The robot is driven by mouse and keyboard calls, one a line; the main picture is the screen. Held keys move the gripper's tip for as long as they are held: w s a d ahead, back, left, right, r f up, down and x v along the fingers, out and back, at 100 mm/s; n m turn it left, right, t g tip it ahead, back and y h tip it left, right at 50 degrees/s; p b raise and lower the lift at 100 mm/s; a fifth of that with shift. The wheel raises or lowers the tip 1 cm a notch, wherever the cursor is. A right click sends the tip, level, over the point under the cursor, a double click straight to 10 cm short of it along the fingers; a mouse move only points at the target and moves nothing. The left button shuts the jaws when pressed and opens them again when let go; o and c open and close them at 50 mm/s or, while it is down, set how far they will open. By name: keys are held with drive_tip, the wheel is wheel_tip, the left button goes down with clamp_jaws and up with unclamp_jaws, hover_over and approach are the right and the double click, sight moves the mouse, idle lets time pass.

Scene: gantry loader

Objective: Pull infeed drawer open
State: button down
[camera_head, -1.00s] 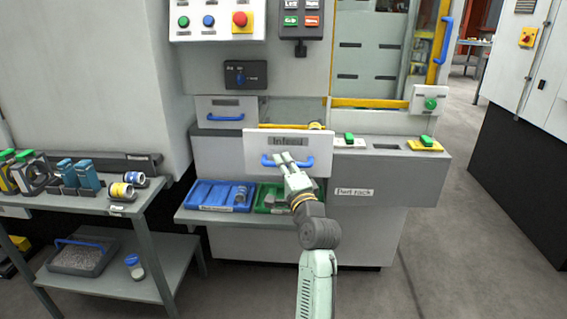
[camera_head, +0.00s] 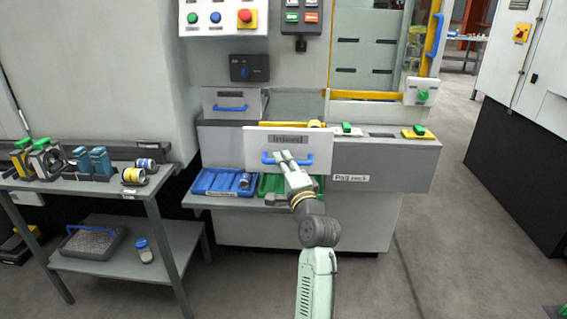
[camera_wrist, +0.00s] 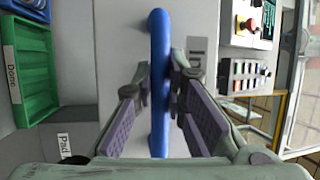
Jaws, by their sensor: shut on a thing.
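The infeed drawer (camera_head: 312,148) has a white front with a grey "Infeed" label and a blue bar handle (camera_head: 268,159). Its front stands out from the machine, with a strip of the opening behind it showing above its top edge. My gripper (camera_head: 284,156) is at the handle in the head view, shut on it. In the wrist view the handle (camera_wrist: 158,25) runs upright in the picture, between the two fingers of my gripper (camera_wrist: 161,78). The fingers cover part of the handle, and the drawer's inside is mostly hidden.
Below the drawer are a blue tray (camera_head: 213,183) and a green tray (camera_head: 269,187), partly hidden by my arm. A cart (camera_head: 95,190) with several parts stands at left. A white cabinet (camera_head: 525,100) stands at right. Floor (camera_head: 440,240) between machine and cabinet is clear.

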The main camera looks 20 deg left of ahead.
drive_tip(key=c, duration=1.6)
unclamp_jaws()
drive_tip(key=v, duration=1.2)
